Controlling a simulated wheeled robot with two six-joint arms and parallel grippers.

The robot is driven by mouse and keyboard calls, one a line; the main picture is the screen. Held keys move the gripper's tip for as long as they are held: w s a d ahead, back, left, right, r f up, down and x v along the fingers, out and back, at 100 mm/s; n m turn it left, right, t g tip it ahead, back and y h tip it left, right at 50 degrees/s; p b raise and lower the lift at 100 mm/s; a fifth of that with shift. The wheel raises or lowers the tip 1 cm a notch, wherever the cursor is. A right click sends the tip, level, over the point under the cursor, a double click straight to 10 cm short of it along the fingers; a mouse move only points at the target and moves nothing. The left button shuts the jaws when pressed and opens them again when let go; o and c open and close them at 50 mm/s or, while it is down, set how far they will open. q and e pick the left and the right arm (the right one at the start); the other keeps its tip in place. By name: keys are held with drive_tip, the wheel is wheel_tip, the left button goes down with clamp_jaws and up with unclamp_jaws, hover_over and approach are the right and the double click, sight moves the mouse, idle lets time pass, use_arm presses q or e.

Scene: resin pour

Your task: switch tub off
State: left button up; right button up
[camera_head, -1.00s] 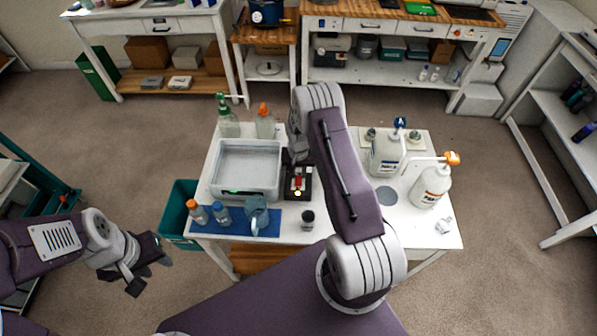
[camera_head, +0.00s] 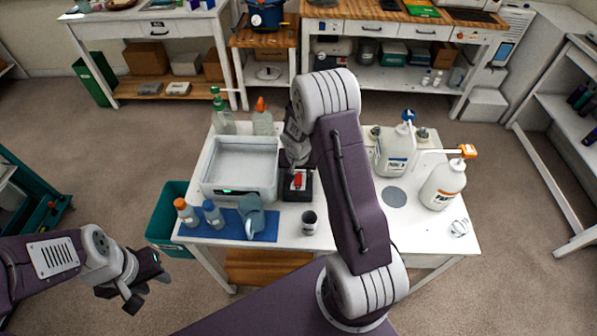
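The tub (camera_head: 240,190) is a pale grey, open rectangular basin at the left of the white table. A small green light (camera_head: 228,191) shows on its front. A black box with a red part on top (camera_head: 298,181) stands against the tub's right side. My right gripper (camera_head: 296,157) points down just behind and above this box; its fingers are small and partly hidden, so I cannot tell whether it touches anything. My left gripper (camera_head: 148,287) is off the table at the lower left, fingers apart and empty.
Bottles and a blue-grey jug (camera_head: 251,215) stand on a blue mat (camera_head: 230,232). A dark cup (camera_head: 309,222) is at the front middle. Two white jugs, one with a blue pump (camera_head: 393,150) and one orange (camera_head: 443,185), stand right. A teal bin (camera_head: 168,225) is left of the table.

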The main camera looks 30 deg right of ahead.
sight(298, 183)
drive_tip(key=v, duration=0.9)
drive_tip(key=shift+p, duration=0.45)
drive_tip(key=s+a+r+n+y, duration=0.1)
drive_tip(key=s+a+r+n, duration=0.1)
drive_tip(key=s+a+r, duration=0.45)
drive_tip(key=s+a+f+n+g+y, duration=0.1)
drive_tip(key=s+a+f+n, duration=0.2)
drive_tip(key=s, duration=0.7)
drive_tip(key=shift+a+f+n+g, duration=0.15)
drive_tip(key=shift+f+n+g, duration=0.1)
drive_tip(key=shift+n+g, duration=0.2)
